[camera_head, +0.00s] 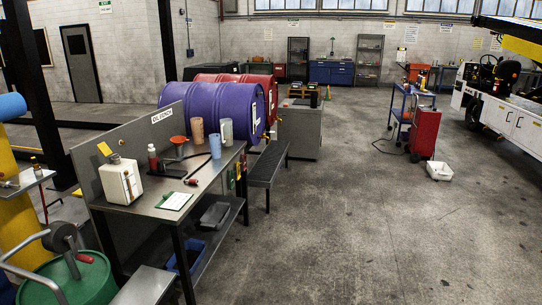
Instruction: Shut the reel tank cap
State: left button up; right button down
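I cannot pick out a reel tank cap for certain. At the lower left a green drum (92,283) is cut off by the frame edge. A grey round part (60,237) with a bent metal tube and a red-ended handle (85,258) stands above it. I cannot tell whether this is the reel tank, and no open or shut cap can be made out on it. Neither of my grippers is in view.
A metal workbench (205,185) holds a white canister, a red bottle, a funnel and a clipboard. A red cart (424,134) and a white vehicle (505,118) stand right.

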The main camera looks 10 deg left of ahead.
aim_at(103, 148)
jog(key=i+l+u, duration=0.2)
jog(key=i+u, duration=0.2)
jog(key=i+l+u, duration=0.6)
jog(key=u, duration=0.15)
jog(key=i+l+u, duration=0.2)
jog(key=l+u, duration=0.15)
jog(key=l, duration=0.1)
